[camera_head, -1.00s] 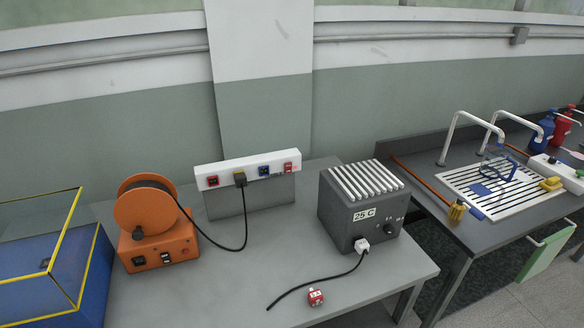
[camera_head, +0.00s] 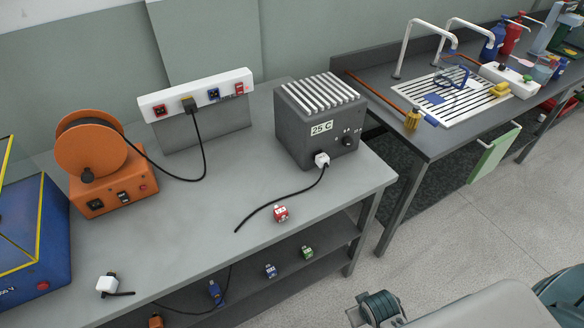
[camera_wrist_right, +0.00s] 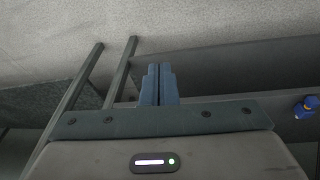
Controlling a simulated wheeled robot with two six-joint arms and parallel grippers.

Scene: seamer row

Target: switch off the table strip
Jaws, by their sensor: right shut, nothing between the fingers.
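A white power strip (camera_head: 174,103) is fixed on a grey upright panel (camera_head: 206,130) at the back of the grey table (camera_head: 240,176). A black cord runs from the plug to the orange cable reel (camera_head: 92,155). My right gripper (camera_wrist_right: 159,68) is shut and empty in the right wrist view, away from the strip. My left gripper is not in view.
A grey 25 C heater box (camera_head: 318,120) stands right of the strip. Another white strip (camera_head: 507,76) lies on the sink bench.

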